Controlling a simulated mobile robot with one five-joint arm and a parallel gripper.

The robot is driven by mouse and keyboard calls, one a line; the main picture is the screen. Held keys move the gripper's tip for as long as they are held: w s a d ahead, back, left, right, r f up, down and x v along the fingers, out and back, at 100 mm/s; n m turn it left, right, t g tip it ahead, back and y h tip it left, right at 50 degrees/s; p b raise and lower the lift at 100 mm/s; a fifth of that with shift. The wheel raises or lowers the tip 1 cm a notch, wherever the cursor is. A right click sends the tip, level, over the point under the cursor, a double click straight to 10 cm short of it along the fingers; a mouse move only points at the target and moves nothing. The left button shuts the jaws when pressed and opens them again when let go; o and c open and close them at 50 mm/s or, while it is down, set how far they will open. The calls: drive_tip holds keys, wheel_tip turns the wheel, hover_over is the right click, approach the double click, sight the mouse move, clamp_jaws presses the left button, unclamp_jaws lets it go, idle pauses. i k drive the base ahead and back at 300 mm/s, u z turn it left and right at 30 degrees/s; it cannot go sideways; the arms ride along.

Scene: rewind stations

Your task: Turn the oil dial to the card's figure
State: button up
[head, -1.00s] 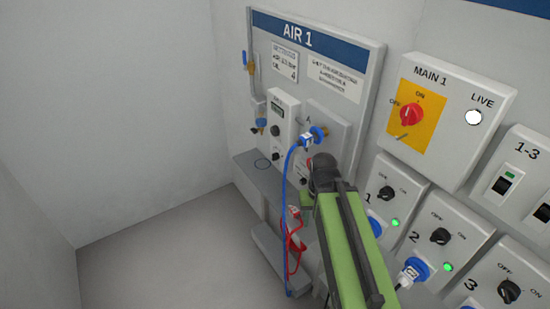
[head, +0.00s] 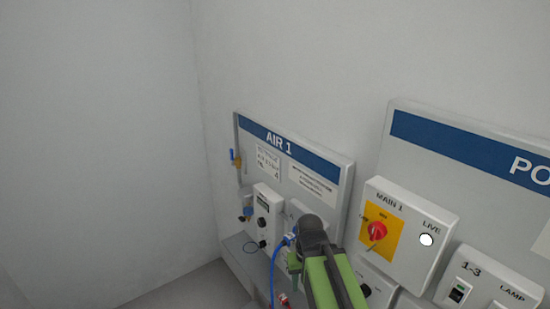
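The AIR 1 panel (head: 342,188) stands at the middle of the head view. A white card (head: 268,162) with small print is on it; a 4 seems to stand at its lower right, the rest is too small to read. A white unit (head: 268,196) below the card carries two dark knobs, an upper one (head: 262,222) and a lower one (head: 262,244). I cannot tell which is the oil dial. My green arm reaches in from the bottom, right of this unit. My gripper's fingers cannot be made out.
A blue hose (head: 274,270) hangs from a blue connector left of my arm. A blue-handled valve (head: 235,158) is at the panel's left edge. The MAIN 1 box (head: 408,222) with a red switch stands to the right. Bare wall and floor lie left.

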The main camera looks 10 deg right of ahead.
sight(262, 244)
drive_tip(key=z, duration=0.05)
drive_tip(key=k, duration=1)
drive_tip(key=u, duration=0.5)
drive_tip(key=i, duration=0.65)
drive_tip(key=z, duration=0.45)
